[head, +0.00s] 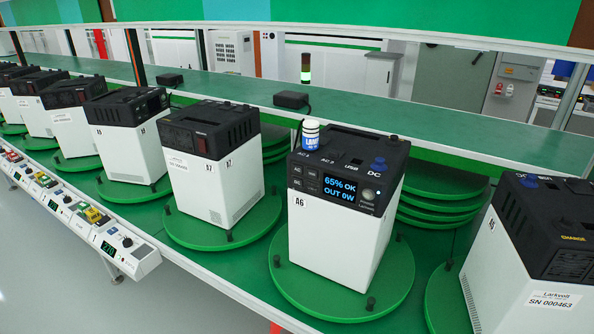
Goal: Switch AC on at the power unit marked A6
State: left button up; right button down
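The power unit marked A6 (337,238) stands on a green turntable (390,285) right of the middle. It has a white body and a black top section. Its A6 label (300,202) is at the upper left of the white front. Its lit display (340,190) reads "65% OK" and "OUT 0W". Several small dark buttons (303,178) sit left of the display; their lettering is too small to read surely. A round, light-coloured button (368,194) is right of the display. Neither gripper is in view.
Other power units stand on turntables to the left, one marked A7 (210,190), and one (540,240) at the right edge. A green shelf (430,135) runs behind, carrying small black boxes (291,100). A control strip (120,245) lines the front left. Grey floor is clear below.

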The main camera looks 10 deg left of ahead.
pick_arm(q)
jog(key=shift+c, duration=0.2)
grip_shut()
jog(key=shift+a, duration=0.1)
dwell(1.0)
